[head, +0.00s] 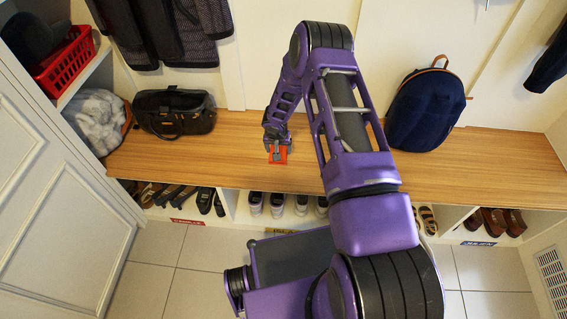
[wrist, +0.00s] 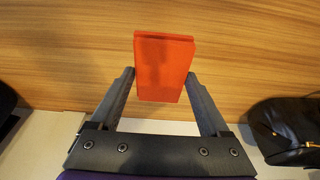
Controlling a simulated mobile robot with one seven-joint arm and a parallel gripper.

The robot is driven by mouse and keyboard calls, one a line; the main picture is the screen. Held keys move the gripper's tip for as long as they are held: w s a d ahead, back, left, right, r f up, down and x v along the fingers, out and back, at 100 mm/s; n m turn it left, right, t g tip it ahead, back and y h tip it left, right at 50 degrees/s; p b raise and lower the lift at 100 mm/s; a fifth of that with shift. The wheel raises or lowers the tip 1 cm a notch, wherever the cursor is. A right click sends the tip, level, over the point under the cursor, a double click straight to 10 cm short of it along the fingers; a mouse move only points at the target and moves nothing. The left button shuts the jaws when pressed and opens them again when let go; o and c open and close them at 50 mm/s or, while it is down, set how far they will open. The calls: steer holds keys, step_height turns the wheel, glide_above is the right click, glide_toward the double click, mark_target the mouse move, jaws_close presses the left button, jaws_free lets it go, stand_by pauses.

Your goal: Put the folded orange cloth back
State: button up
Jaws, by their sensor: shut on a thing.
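The folded orange cloth (head: 281,158) is a small flat red-orange block, low over or on the wooden bench (head: 340,174); I cannot tell if it touches the wood. In the wrist view the cloth (wrist: 164,68) stands between the two dark fingers, its upper part beyond their tips. My gripper (head: 276,150) is shut on it; it also shows in the wrist view (wrist: 160,80). The fingers and arm hide a little of the cloth in the head view.
A black handbag (head: 173,112) sits left on the bench, a navy backpack (head: 427,108) right. Cubbies below hold shoes, with a red label (head: 187,221) and a blue label (head: 478,243). A red basket (head: 66,63) is on the left shelf above a grey bundle (head: 96,120). Bench around the cloth is clear.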

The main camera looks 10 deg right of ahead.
step_height(320, 180, down, 8)
steer(key=shift+r+b, duration=0.25)
steer(key=shift+b, duration=0.15)
steer(key=shift+f, duration=0.15)
steer(key=o, duration=1)
steer(key=shift+o, duration=0.2)
steer(key=shift+a+r, duration=0.1)
steer(key=shift+r, duration=0.5)
steer(key=p+v, duration=0.1)
steer(key=v, duration=1)
steer(key=shift+s, duration=0.2)
